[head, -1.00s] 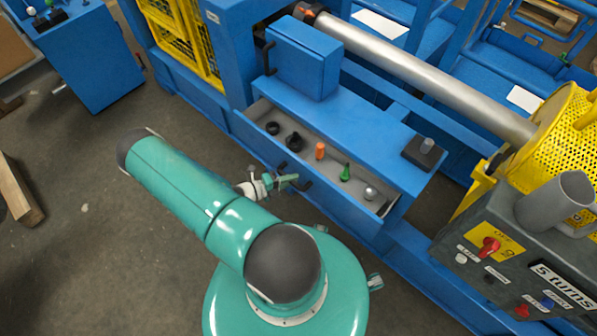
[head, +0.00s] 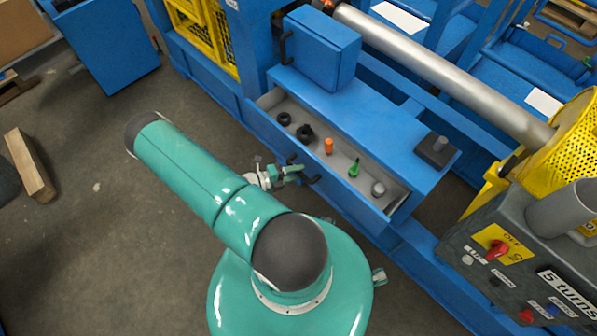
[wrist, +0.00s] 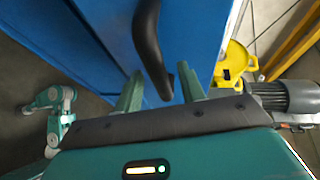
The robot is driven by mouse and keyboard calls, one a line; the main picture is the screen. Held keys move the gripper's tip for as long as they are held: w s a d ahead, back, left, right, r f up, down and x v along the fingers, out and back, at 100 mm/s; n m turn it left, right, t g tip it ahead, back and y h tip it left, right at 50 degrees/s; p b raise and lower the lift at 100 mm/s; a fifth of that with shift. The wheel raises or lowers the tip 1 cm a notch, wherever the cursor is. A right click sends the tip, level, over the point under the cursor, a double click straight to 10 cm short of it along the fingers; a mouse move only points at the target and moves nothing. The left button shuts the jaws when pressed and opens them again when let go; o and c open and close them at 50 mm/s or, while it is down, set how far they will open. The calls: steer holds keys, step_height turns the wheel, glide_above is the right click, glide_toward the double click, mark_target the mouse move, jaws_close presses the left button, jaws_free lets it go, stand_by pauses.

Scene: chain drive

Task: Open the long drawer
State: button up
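The long blue drawer (head: 335,192) stands partly open in the low blue cabinet. Inside lie two black round parts, an orange piece (head: 328,146), a green piece (head: 353,168) and a grey knob (head: 378,188). The drawer's black handle (head: 315,179) is on its front, partly hidden by my gripper (head: 297,171). In the wrist view, the curved handle (wrist: 147,35) runs down between the fingers of my gripper (wrist: 159,77). The fingers are apart, with gaps beside the handle, so the gripper looks open around it. Firm contact is not visible.
A blue box (head: 314,48) with its own black handle sits on the cabinet top. A grey control panel (head: 520,255) and a yellow perforated guard (head: 550,140) stand at right. A wooden beam (head: 29,165) lies on the left floor. Open floor lies left of my arm.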

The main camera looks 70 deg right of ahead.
steer(key=v, duration=1.2)
steer(key=shift+w+a, duration=0.2)
steer(key=shift+w, duration=0.05)
steer(key=shift+r, duration=0.1)
steer(key=w+a+r+m+t+y, duration=0.2)
steer(key=w+a+r+m, duration=0.25)
steer(key=r, duration=0.55)
steer(key=w+a+r+m+t+y, duration=0.2)
steer(key=w+a+r+m+t, duration=0.15)
steer(key=r+m, duration=0.4)
steer(key=w+a+r+m+t+y, duration=0.1)
steer(key=w+a+r+m+y, duration=0.3)
steer(key=r, duration=0.7)
steer(key=s+a+r+m+t+y, duration=0.1)
steer(key=s+a+r+m+t, duration=0.1)
steer(key=r, duration=0.5)
steer(key=s+a+r+m+t+y, duration=0.1)
steer(key=s+a+r+m+t, duration=0.2)
steer(key=a+r+m+t, duration=0.2)
steer(key=s+a+r+m+t+y, duration=0.1)
steer(key=s+a+r+m+t, duration=0.2)
steer(key=a+r, duration=0.4)
step_height(320, 180, up, 3)
steer(key=shift+s+a+r+m+t, duration=0.2)
steer(key=shift+m+t, duration=0.15)
steer(key=shift+m, duration=0.45)
